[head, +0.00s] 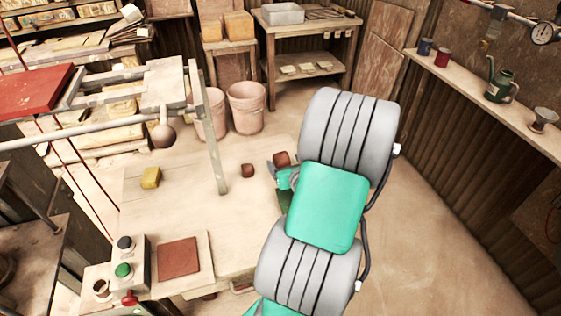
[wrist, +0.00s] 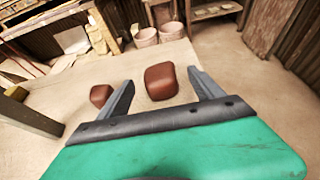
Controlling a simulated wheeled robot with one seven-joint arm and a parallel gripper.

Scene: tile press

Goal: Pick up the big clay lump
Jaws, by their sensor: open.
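The big clay lump (wrist: 161,82) is reddish brown and rounded, on the pale worktable. In the wrist view it lies ahead of my gripper (wrist: 160,84), between the lines of the two spread fingers, with table showing on both sides of it. The fingers are open and empty. In the head view the big lump (head: 281,158) shows just beyond my gripper, which is mostly hidden behind my arm. A smaller clay lump (wrist: 101,95) lies to the left, outside the left finger; it also shows in the head view (head: 248,170).
A yellow block (head: 151,177) lies on the table's left part. A metal press frame post (head: 207,130) rises left of the lumps. A red-brown square tile (head: 179,258) and a button box (head: 124,262) are at the near left. Buckets (head: 246,107) stand behind the table.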

